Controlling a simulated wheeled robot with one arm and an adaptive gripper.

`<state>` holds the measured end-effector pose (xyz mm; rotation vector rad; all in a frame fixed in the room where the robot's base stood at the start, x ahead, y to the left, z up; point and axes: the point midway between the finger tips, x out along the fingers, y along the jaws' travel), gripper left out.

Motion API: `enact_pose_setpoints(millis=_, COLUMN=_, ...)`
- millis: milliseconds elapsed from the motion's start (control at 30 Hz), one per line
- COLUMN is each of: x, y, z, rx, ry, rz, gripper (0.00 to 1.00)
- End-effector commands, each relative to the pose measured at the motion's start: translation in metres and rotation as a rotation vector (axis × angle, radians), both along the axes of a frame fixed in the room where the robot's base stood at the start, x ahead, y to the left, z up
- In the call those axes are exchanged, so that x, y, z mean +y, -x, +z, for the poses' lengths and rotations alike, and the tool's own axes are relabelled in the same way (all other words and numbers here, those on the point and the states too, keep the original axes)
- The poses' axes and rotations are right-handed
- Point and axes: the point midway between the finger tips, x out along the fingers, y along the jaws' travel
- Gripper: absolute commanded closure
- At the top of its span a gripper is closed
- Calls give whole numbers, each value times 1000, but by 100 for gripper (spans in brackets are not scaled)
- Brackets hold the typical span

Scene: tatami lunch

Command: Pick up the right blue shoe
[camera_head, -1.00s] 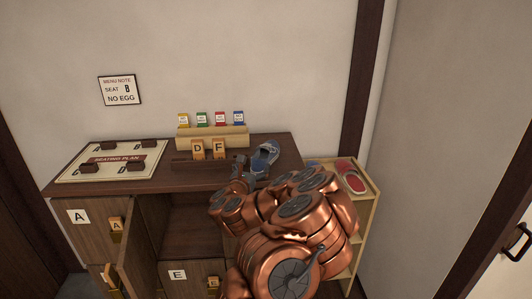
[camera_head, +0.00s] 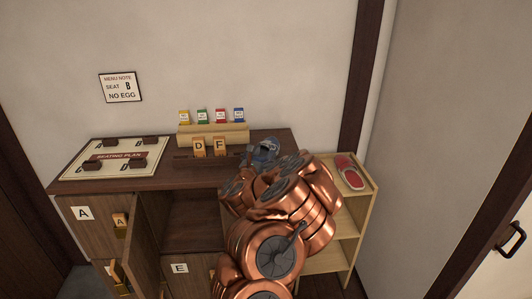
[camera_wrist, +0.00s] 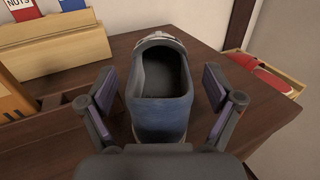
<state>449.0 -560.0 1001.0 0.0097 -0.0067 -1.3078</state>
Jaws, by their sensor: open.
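A blue shoe (camera_head: 263,150) with a dark inside lies on the cabinet top (camera_head: 110,184), right of the letter tags. My arm hides part of it in the head view. In the wrist view the shoe (camera_wrist: 160,100) points away from me, its heel nearest. My gripper (camera_wrist: 160,92) is open, with one finger on each side of the shoe's heel. Small gaps show between the fingers and the shoe. I cannot tell from its shape whether it is the right one of a pair.
A red shoe (camera_head: 350,172) lies on the light wood shelf (camera_head: 348,222) to the right. A wooden holder (camera_head: 212,134) with coloured cards and D and F tags (camera_head: 209,147) stand left of the shoe. A cabinet door (camera_head: 147,240) hangs open in front.

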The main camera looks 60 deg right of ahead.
Motion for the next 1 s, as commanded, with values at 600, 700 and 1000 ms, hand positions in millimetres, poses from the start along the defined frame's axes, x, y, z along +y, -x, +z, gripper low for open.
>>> enact_pose_setpoints(millis=600, x=0, y=0, z=0, rx=0, ry=0, rz=0, gripper=70)
enact_pose_setpoints(millis=700, x=0, y=0, z=0, rx=0, ry=0, rz=0, gripper=80)
enact_pose_setpoints(millis=1000, x=0, y=0, z=1, rx=0, ry=1, rz=0, gripper=98)
